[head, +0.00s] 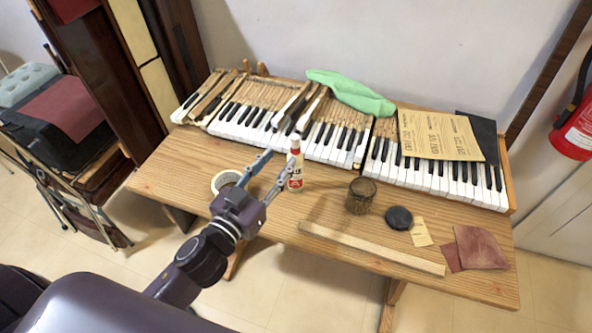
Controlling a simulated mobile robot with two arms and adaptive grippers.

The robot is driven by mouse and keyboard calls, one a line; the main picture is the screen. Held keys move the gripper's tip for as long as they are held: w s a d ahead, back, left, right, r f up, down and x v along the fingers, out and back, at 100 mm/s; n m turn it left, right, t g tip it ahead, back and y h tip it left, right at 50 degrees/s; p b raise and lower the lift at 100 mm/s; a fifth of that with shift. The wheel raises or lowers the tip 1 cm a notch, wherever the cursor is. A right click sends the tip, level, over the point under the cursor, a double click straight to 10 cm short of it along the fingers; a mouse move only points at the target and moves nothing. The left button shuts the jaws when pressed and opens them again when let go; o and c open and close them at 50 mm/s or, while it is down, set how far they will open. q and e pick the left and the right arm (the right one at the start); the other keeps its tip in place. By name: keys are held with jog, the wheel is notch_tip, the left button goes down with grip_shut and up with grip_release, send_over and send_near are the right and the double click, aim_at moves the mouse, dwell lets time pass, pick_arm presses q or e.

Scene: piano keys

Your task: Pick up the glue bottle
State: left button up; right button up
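Nothing shows between the fingers. My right gripper is not in view.
A tape roll (226,181) lies left of my gripper. Piano keys (437,178) with a green cloth (350,92) line the back.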

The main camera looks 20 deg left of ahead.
aim_at(293, 146)
pick_arm(q)
jog(key=shift+w+d+r+h, duration=0.4)
jog(key=shift+w+d, duration=0.1)
jog(key=shift+w, duration=0.05)
jog(key=x, duration=0.2)
jog(key=p+x, duration=0.2)
jog(key=x, duration=0.1)
jog(key=shift+w+a+f, duration=0.1)
jog(key=shift+w+f, duration=0.35)
jog(key=shift+w, duration=0.4)
jog(key=shift+s, duration=0.1)
jog(key=shift+c, duration=0.4)
grip_shut()
